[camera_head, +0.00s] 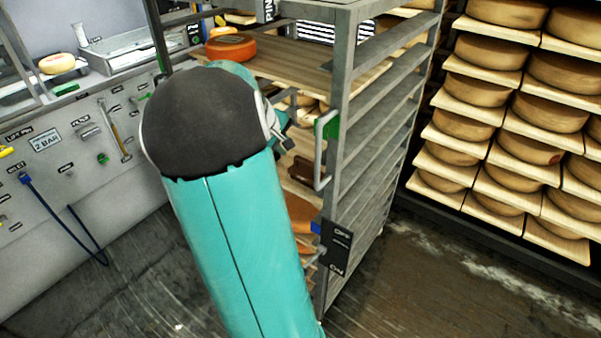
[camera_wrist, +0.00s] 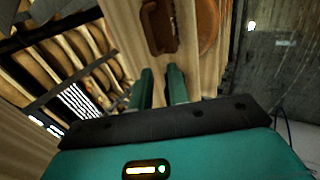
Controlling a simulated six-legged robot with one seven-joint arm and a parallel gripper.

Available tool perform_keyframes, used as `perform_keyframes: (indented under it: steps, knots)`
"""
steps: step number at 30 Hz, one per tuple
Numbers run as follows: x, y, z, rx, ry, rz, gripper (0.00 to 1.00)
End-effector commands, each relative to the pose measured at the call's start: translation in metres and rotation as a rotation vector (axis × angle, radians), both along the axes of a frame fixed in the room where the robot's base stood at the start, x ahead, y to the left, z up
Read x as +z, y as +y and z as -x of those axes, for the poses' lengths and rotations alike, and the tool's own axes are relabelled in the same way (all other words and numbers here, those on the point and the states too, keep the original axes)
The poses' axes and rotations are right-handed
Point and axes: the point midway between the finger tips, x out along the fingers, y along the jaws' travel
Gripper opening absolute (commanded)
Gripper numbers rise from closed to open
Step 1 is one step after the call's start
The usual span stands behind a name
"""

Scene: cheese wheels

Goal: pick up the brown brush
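A small dark brown shape (camera_head: 305,171) on a rack shelf may be the brush.
A metal rack (camera_head: 343,120) with wooden shelves stands beside my arm. An orange cheese wheel (camera_head: 230,47) sits on its top board. Another orange wheel (camera_wrist: 209,25) lies right of the brush. Shelves of cheese wheels (camera_head: 507,90) stand at right. Floor (camera_head: 430,285) at front right is clear.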

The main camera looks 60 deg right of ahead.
Motion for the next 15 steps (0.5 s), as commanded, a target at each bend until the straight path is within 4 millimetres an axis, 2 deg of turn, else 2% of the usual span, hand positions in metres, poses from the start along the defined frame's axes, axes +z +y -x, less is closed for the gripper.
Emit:
perform_keyframes:
  steps: [1, 5, 15]
  knots:
    - [-0.003, -0.010, 0.006, -0.006, 0.020, 0.010, 0.17]
    - [-0.012, -0.023, 0.012, -0.007, 0.038, 0.019, 0.17]
    - [-0.063, -0.055, 0.017, -0.006, 0.036, 0.017, 0.17]
